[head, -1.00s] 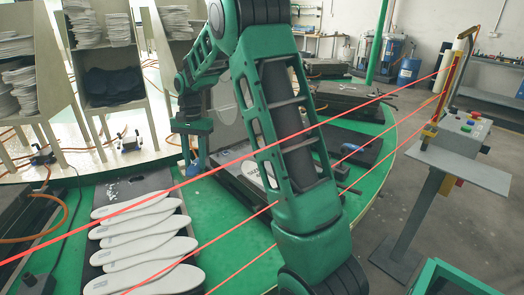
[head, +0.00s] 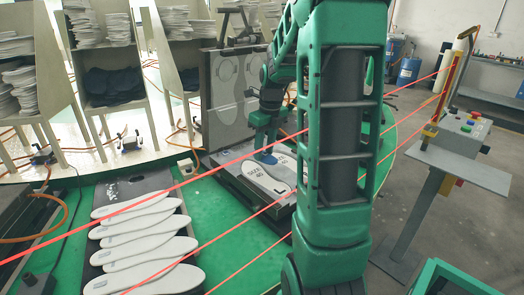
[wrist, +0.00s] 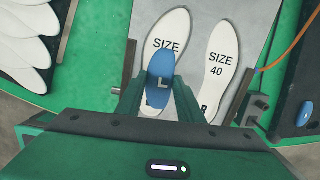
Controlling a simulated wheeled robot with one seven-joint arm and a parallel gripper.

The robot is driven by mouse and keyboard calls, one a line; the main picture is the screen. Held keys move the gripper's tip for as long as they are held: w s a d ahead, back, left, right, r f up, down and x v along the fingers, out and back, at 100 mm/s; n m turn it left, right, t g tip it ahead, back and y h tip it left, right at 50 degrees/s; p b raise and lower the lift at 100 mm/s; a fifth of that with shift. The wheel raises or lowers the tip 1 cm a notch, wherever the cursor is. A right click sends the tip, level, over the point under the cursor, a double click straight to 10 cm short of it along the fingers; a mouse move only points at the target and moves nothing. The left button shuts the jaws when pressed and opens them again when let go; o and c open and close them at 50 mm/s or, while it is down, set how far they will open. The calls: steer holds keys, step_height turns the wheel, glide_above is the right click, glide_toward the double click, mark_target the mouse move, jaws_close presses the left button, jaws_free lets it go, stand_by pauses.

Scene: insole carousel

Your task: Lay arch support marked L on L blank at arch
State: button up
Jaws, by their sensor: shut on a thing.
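My gripper (wrist: 158,90) is shut on a blue arch support (wrist: 160,72) marked with an L. It holds it over the left of two white insole blanks in the wrist view. This L blank (wrist: 178,25) reads SIZE, and its lower part is partly hidden by the support and fingers. In the head view the L blank (head: 262,184) shows its L at the near end, and the blue support (head: 265,158) shows beneath my gripper (head: 264,145). Whether the support touches the blank cannot be told. The other blank (wrist: 218,62) reads SIZE 40.
Several white insoles (head: 140,243) lie in a row on a dark board at left. An upright grey panel (head: 225,100) with insole outlines stands behind the blanks. Another blue piece (wrist: 305,114) lies at the wrist view's right edge. A control post (head: 462,130) stands right.

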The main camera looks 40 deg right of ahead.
steer(key=shift+s, duration=0.1)
stand_by(0.3)
steer(key=shift+d+m, duration=0.15)
steer(key=shift+m, duration=0.35)
steer(key=shift+f, duration=4.2)
steer(key=shift+c, duration=0.2)
